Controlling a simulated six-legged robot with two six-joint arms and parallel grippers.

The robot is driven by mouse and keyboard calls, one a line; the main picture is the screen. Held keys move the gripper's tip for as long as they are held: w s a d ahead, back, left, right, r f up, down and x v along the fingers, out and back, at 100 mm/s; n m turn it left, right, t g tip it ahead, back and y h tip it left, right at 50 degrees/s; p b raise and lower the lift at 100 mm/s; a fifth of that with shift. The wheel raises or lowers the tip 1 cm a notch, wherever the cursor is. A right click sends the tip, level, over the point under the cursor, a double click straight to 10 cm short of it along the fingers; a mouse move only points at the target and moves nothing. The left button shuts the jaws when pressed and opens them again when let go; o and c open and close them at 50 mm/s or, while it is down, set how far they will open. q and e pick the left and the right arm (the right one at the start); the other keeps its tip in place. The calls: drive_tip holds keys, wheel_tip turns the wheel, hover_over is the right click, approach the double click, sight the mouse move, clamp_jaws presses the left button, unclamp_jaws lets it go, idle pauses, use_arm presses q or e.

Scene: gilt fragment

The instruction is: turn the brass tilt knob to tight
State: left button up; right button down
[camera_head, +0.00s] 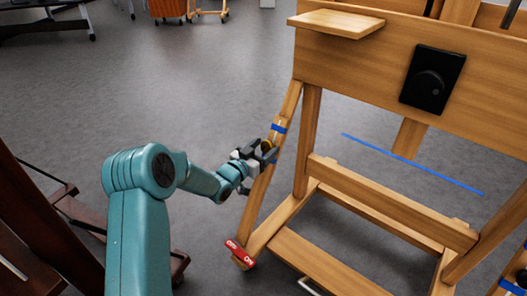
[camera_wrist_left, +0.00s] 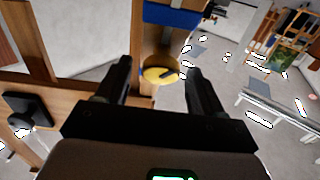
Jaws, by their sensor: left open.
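The brass tilt knob (camera_wrist_left: 159,75) is a round yellow disc with a dark mark on it, set on a wooden strut of the easel just below a blue band (camera_wrist_left: 172,16). In the head view the knob (camera_head: 267,144) is small and partly hidden behind my gripper. My left gripper (camera_head: 264,152) is at the strut, beside the knob. In the left wrist view its two dark fingers (camera_wrist_left: 160,80) stand apart, one on each side of the knob, with visible gaps. I cannot tell how deep the knob sits between them. My right gripper is not in view.
The wooden easel (camera_head: 345,178) fills the right side, with a small shelf (camera_head: 335,23) and a black plate with a dial (camera_head: 432,80). A red label (camera_head: 240,254) sits at the strut's foot. Dark wooden furniture (camera_head: 40,240) stands at left. Grey floor (camera_head: 190,80) is clear behind my arm.

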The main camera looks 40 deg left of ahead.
use_arm(q)
drive_tip(key=c, duration=1)
